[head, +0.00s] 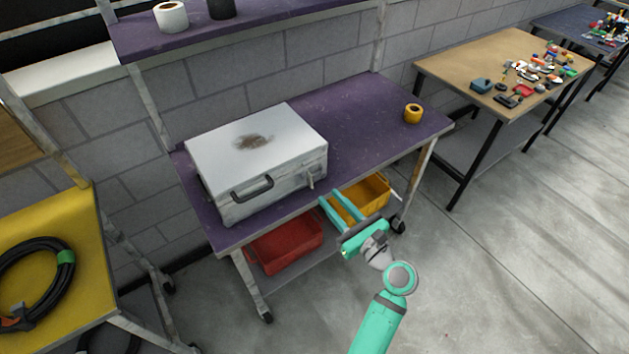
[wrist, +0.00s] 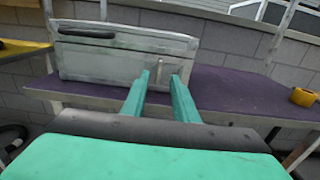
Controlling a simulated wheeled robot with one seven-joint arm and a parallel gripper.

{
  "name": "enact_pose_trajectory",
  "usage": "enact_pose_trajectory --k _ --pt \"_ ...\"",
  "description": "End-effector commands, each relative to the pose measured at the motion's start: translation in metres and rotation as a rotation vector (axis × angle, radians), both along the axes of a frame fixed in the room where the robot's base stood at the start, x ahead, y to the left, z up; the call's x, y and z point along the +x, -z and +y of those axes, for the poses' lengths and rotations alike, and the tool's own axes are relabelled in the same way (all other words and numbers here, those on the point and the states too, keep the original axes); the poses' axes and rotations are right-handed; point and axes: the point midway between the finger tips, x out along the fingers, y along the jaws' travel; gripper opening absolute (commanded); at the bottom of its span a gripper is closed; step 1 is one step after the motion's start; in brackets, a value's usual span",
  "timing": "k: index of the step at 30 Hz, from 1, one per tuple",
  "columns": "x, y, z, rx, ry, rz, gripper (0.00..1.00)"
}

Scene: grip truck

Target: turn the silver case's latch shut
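The silver case (head: 262,150) lies closed on the purple bench (head: 370,125), with a dark handle (head: 252,188) and a brown stain on its lid. Its small latch (head: 311,178) is on the front face, right of the handle, and hangs roughly upright. In the wrist view the case (wrist: 112,58) is ahead, and the latch (wrist: 159,70) shows just above and between my fingertips. My gripper (head: 340,198) is open and empty, in front of the bench's front edge. Its two teal fingers (wrist: 160,80) are apart and point toward the case front without clearly touching it.
A yellow tape roll (head: 413,113) stands at the bench's right end. A red bin (head: 287,246) and a yellow bin (head: 362,198) sit on the lower shelf. A yellow table with a coiled hose (head: 30,275) stands at left.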

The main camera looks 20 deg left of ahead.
Motion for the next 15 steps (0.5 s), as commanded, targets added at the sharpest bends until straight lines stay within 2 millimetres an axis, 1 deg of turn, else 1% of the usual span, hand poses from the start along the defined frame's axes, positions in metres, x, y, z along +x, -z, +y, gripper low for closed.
enact_pose_trajectory --k 1,6,10,15 --pt "0.005 0.0 0.008 -0.001 -0.004 -0.001 0.27" --pt "0.024 0.0 0.033 -0.001 -0.003 -0.002 0.27" --pt "0.037 0.0 0.049 -0.001 -0.001 -0.002 0.27" --pt "0.049 0.0 0.064 -0.002 0.0 -0.001 0.27"
